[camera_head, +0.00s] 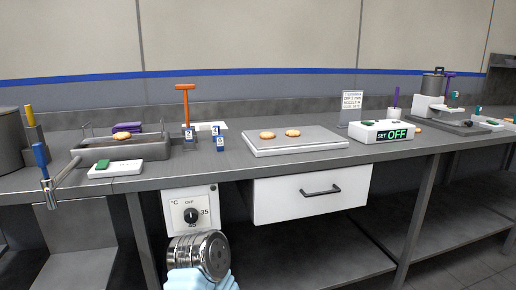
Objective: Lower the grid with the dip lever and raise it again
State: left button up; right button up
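The grey dip basin (155,151) stands on the left part of the bench. Thin wire uprights rise at its ends, and a biscuit (121,136) lies at about rim height inside. The grid under the biscuit is mostly hidden by the basin's front wall. A lever with a blue grip (40,155) stands upright at the basin's left front, with a grey rod beside it; it looks like the dip lever.
A white box with a green button (116,169) sits before the basin. An orange T-handle (186,89) and small blue-and-white blocks (218,140) stand to its right. A tray (295,147) holds two biscuits. A white "SET OFF" box (380,131) stands farther right. A dial panel (190,211) hangs below.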

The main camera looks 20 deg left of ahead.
aim_at(178, 87)
jog(key=u, duration=1.6)
jog(key=l+u, duration=0.35)
